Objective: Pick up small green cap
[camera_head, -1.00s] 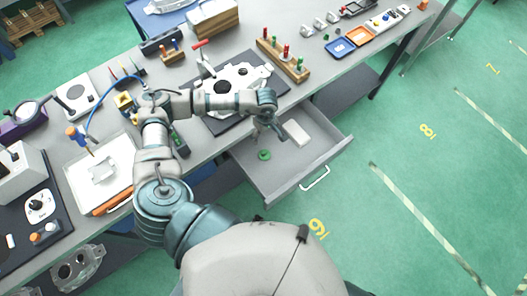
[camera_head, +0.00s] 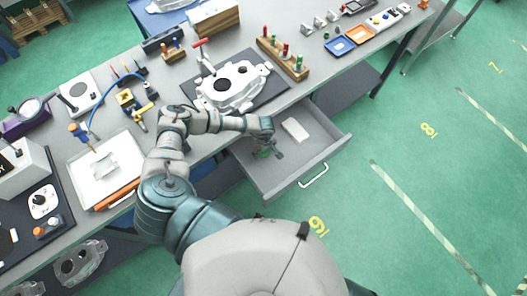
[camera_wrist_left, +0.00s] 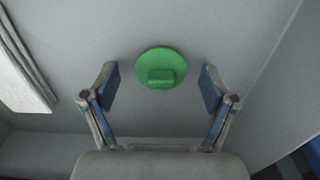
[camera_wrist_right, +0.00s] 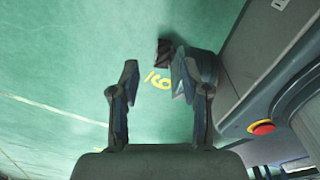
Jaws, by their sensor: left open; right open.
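The small green cap (camera_wrist_left: 160,68) is a round disc with a raised block on it, lying on the drawer floor in the left wrist view. My left gripper (camera_wrist_left: 160,84) is open, its two fingers apart on either side of the cap and not visibly touching it. In the head view the left gripper (camera_head: 268,150) is down inside the open drawer (camera_head: 300,165), and the cap (camera_head: 263,154) shows partly hidden beside it. My right gripper (camera_wrist_right: 152,78) is open and empty over the green floor in the right wrist view.
A white block (camera_head: 295,130) lies in the drawer near the left gripper; it also shows in the left wrist view (camera_wrist_left: 22,75). Drawer walls stand around the gripper. The workbench above holds a casting (camera_head: 232,87) on a dark mat and a wooden peg rack (camera_head: 283,58).

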